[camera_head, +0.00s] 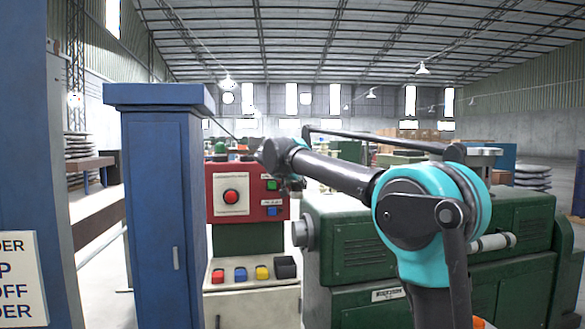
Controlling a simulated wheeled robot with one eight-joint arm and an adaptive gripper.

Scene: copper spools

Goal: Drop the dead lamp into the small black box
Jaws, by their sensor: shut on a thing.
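The small black box (286,267) sits at the right end of the pale ledge under the red panel, beside a yellow piece. My gripper (291,184) is small and dark at the far end of my arm, in front of the red panel's right edge, above and apart from the box. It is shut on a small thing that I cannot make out. I cannot pick out the dead lamp for sure. The red control panel (224,212) has a large red button, a green button and a blue button. A green dome shows above it.
On the ledge, red (218,276), blue (240,274) and yellow (262,273) pieces stand left of the box. A blue cabinet (160,220) stands close on the left. A green machine (350,240) stands on the right, behind my arm.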

